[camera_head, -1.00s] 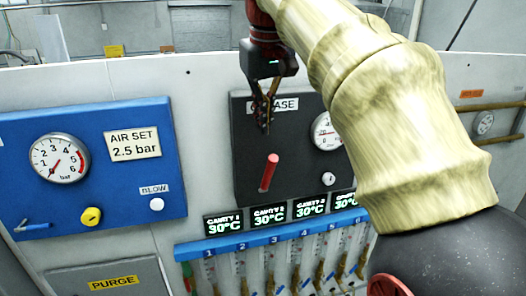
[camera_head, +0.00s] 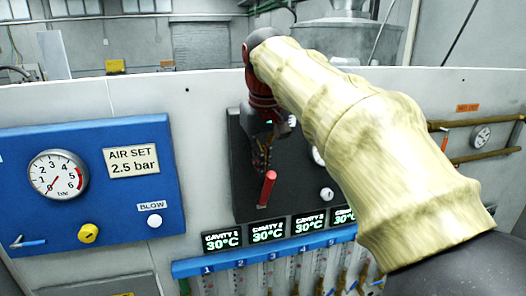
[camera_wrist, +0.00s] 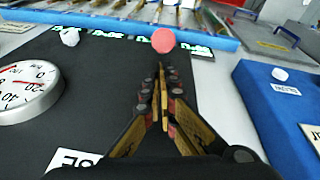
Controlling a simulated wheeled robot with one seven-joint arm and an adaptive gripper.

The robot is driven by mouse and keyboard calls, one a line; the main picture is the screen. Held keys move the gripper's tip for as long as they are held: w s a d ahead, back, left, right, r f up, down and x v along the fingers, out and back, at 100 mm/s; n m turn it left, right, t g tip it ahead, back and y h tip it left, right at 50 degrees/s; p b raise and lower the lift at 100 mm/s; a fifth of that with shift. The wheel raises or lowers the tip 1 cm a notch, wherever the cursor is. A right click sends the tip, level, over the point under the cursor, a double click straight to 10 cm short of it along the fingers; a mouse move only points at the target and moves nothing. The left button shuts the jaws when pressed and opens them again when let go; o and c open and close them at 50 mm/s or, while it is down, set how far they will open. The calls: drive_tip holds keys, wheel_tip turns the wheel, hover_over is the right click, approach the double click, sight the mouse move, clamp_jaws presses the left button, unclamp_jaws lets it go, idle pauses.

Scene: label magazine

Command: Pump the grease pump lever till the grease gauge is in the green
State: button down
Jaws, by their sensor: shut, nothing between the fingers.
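The grease pump lever (camera_head: 268,188) is a red handle on the dark grease panel (camera_head: 298,200); it tilts slightly right at its top. In the wrist view the lever's round red end (camera_wrist: 163,40) shows just beyond my fingertips. My gripper (camera_head: 262,167) is shut and empty, just above the lever top; I cannot tell whether they touch. The fingers meet in the wrist view (camera_wrist: 162,72). The grease gauge (camera_wrist: 27,90) is a white dial, cut off at the left of the wrist view. My arm hides most of it in the head view. Its reading is unclear.
A small white knob (camera_head: 326,195) sits right of the lever. Lit cavity displays (camera_head: 267,231) and a blue rail (camera_head: 225,263) run below the panel. A blue air panel (camera_head: 110,215) stands left, with bare grey wall between.

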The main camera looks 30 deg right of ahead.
drive_tip(key=shift+w+f, duration=0.2)
drive_tip(key=shift+f, duration=0.45)
drive_tip(key=shift+s+f+b, duration=0.1)
drive_tip(key=shift+s+b, duration=0.05)
drive_tip(key=shift+b, duration=0.25)
drive_tip(key=shift+s+t+b, duration=0.25)
drive_tip(key=shift+t+b, duration=0.15)
drive_tip(key=shift+b, duration=0.3)
drive_tip(key=shift+s+a+f+b, duration=0.1)
drive_tip(key=shift+s+f+b, duration=0.1)
drive_tip(key=shift+b, duration=0.35)
drive_tip(key=shift+s+t, duration=0.1)
drive_tip(key=shift+t, duration=0.2)
drive_tip(key=s+a+f+t+h+b, duration=0.2)
drive_tip(key=s+f+t+b, duration=0.5)
drive_tip(key=b, duration=2.2)
drive_tip(key=shift+s+a+f+t+h+b, duration=0.2)
drive_tip(key=shift+s+f+t+h+b, duration=0.1)
drive_tip(key=shift+s+t+h, duration=0.3)
drive_tip(key=shift+w+f, duration=0.1)
drive_tip(key=shift+f, duration=0.1)
